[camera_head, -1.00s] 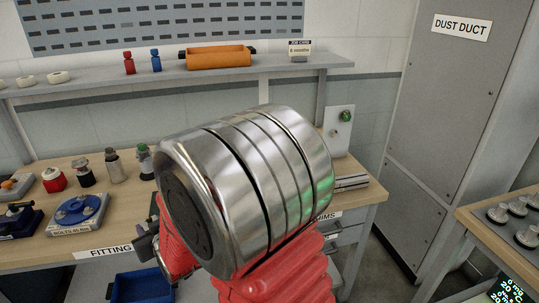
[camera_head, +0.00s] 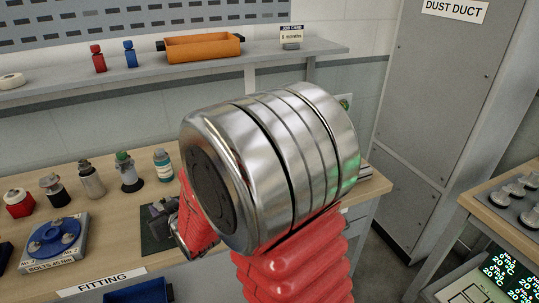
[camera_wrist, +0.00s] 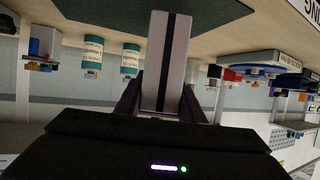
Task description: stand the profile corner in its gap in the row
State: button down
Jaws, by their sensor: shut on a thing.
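In the wrist view my gripper (camera_wrist: 160,105) is shut on a grey metal piece with a dark slot along its middle, the profile corner (camera_wrist: 166,55). It sticks out from between the two dark fingers. In the head view my gripper (camera_head: 164,220) is small and partly hidden by my arm, over a dark green mat (camera_head: 155,240) on the bench; the held piece is not clear there. I cannot make out the gap.
A blue flange on a grey block (camera_head: 54,236) sits left on the bench. A shelf (camera_head: 215,72) above holds an orange tray (camera_head: 204,47). A grey duct cabinet (camera_head: 430,110) stands right, and another bench (camera_head: 500,222) lies at the right edge.

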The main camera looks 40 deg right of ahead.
jog(key=shift+w+d+r, duration=0.1)
jog(key=shift+d, duration=0.15)
